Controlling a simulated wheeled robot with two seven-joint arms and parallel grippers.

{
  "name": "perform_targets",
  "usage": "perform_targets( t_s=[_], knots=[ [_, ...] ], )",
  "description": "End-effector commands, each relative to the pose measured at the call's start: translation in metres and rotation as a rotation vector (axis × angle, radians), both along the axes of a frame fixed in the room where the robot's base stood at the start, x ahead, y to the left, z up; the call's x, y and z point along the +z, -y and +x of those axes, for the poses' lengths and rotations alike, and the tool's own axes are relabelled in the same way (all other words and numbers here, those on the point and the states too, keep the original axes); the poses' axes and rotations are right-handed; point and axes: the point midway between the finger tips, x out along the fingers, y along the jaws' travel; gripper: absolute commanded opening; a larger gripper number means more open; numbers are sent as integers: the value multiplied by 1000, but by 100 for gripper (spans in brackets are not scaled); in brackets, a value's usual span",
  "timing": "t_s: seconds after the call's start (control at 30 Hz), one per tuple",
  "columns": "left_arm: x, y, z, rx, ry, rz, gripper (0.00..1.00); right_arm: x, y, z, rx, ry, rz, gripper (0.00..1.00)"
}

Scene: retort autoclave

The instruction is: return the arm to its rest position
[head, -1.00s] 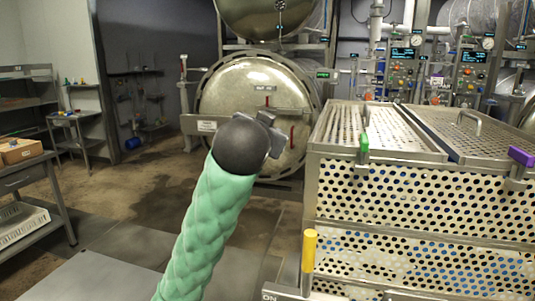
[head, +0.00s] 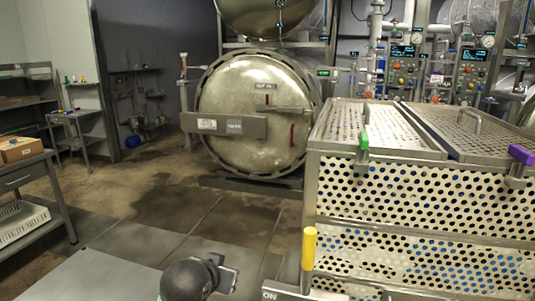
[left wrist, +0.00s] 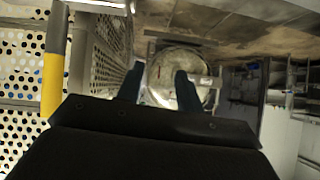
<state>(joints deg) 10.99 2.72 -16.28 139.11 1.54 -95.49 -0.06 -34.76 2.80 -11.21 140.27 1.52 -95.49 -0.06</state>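My left gripper (head: 226,277) is low at the bottom edge of the head view, with its dark wrist ball beside it. In the left wrist view, its two dark fingers (left wrist: 159,90) stand apart with nothing between them, so it is open and empty. It is to the left of the perforated metal basket cart (head: 420,235) and clear of the yellow-gripped post (head: 309,248). That yellow grip also shows in the left wrist view (left wrist: 52,85), at the left. My right gripper is in neither view.
A closed round autoclave door (head: 250,125) stands behind. A grey workbench (head: 35,176) with a cardboard box (head: 20,149) is at the left. The basket cart has green and purple handles. The floor (head: 165,205) between bench and autoclave is clear.

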Motion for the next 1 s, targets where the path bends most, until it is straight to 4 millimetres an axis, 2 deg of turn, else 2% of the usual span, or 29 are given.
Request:
perform_targets(
  t_s=[0.03, 0.1, 0.37, 0.57, 0.8, 1.0],
  knots=[
    [-19, -5, -10, 8, -34, -3, 36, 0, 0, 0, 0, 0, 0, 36],
    [-41, -11, -22, 19, -74, -5, 36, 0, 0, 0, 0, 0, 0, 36],
    [-123, -30, -73, 56, -235, -8, 36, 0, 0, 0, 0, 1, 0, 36],
    [-183, -40, -121, 77, -366, -4, 36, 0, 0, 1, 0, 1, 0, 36],
    [-247, -46, -191, 89, -525, 4, 36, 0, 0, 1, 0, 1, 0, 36],
    [-290, -46, -256, 89, -654, 10, 36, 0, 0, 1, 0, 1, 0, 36]
  ],
)
